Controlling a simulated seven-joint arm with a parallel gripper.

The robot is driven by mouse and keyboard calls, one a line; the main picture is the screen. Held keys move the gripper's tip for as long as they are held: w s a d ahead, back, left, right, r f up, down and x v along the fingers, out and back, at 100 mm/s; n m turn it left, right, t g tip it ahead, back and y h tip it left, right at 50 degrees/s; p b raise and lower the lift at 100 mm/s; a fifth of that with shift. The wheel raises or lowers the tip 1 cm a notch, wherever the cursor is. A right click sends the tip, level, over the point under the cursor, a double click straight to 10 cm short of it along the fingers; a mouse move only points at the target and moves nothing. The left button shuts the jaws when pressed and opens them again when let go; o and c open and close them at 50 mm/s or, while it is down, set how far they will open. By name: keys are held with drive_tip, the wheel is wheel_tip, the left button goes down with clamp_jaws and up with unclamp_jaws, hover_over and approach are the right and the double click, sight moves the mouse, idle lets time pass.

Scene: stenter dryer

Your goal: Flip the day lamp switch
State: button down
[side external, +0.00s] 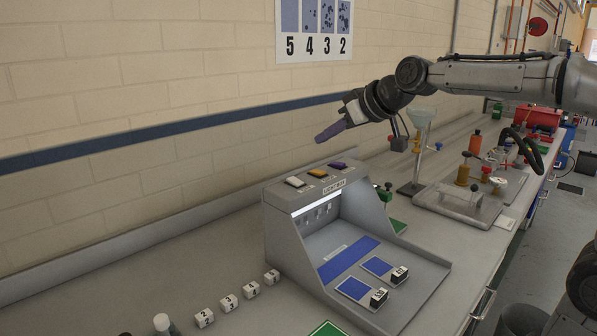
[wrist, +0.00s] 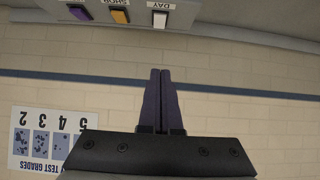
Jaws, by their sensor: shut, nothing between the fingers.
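The light box (side external: 290,200) stands on the bench with its inside lit. Its top carries three rocker switches: white (side external: 295,181), orange (side external: 317,172) and purple (side external: 337,165). In the wrist view, the white switch (wrist: 160,19) bears the label DAY; the orange switch (wrist: 120,16) and purple switch (wrist: 78,12) sit left of it. My gripper (side external: 322,137) is above the light box top, apart from the switches, with its fingers pointing down-left. In the wrist view its fingers (wrist: 160,72) are together and empty, and the white switch appears just beyond their tips.
Blue fabric pieces (side external: 348,258) and small blocks (side external: 399,274) lie on the light box floor. Several numbered cubes (side external: 228,302) stand on the bench to the left. A fixture with knobs (side external: 462,200) stands to the right. The wall (side external: 130,90) is behind.

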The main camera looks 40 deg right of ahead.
drive_tip(key=shift+w+d+f, duration=0.1)
drive_tip(key=shift+d+f, duration=0.1)
drive_tip(key=shift+f, duration=0.15)
hover_over(298, 183)
wheel_tip(298, 183, down, 6)
drive_tip(key=shift+d+f, duration=0.1)
drive_tip(key=shift+f, duration=0.1)
wheel_tip(298, 183, down, 2)
drive_tip(key=shift+f, duration=0.8)
